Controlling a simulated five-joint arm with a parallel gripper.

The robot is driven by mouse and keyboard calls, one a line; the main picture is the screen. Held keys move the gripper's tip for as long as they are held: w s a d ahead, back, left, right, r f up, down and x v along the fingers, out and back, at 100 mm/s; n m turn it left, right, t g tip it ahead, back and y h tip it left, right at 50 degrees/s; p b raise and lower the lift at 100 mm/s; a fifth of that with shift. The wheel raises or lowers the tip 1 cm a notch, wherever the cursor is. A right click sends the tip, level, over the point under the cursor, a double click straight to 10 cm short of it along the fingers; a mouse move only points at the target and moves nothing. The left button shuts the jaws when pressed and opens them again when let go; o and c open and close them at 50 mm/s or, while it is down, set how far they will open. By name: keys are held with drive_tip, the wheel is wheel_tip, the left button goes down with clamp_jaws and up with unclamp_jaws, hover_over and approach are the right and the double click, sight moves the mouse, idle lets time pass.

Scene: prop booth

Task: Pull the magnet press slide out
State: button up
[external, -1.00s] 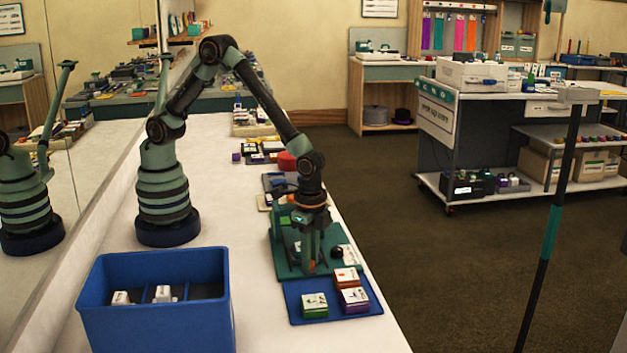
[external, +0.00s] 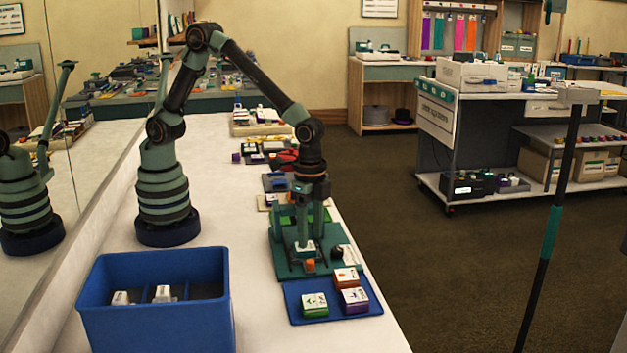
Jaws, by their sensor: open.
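The magnet press appears to be the green-based device (external: 285,264) on the white table. An orange knob (external: 310,265) is at its front, with a small white piece (external: 305,248) just behind it. A dark round knob (external: 337,252) is at its right side. My gripper (external: 311,238) points down over the press, open, with its fingers behind the orange knob in the picture. I see nothing held in it. The fingers hide part of the press, and I cannot tell whether they touch it. Which part is the slide is hard to make out.
A blue mat (external: 330,314) with several small labelled blocks lies just in front of the press. A blue bin (external: 160,325) with white pieces inside stands at the front left. More small items line the table behind the press. A mirror borders the left side.

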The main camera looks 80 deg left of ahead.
wheel_tip(320, 180, up, 6)
drive_tip(key=shift+f, duration=0.25)
drive_tip(key=a+r+n+t, duration=0.1)
drive_tip(key=a+r+n, duration=0.1)
drive_tip(key=a+r, duration=0.35)
drive_tip(key=a+r+n+t, duration=0.1)
drive_tip(key=a+r+n, duration=0.15)
drive_tip(key=a, duration=0.55)
drive_tip(key=s+a+r+n+t, duration=0.2)
drive_tip(key=s+a+n+t, duration=0.1)
drive_tip(key=a, duration=1)
drive_tip(key=s+n, duration=0.1)
drive_tip(key=s, duration=0.1)
drive_tip(key=shift+s+a+r+t, duration=0.15)
drive_tip(key=shift+s+r+t, duration=0.05)
drive_tip(key=shift+s+t, duration=0.15)
drive_tip(key=shift+n, duration=0.25)
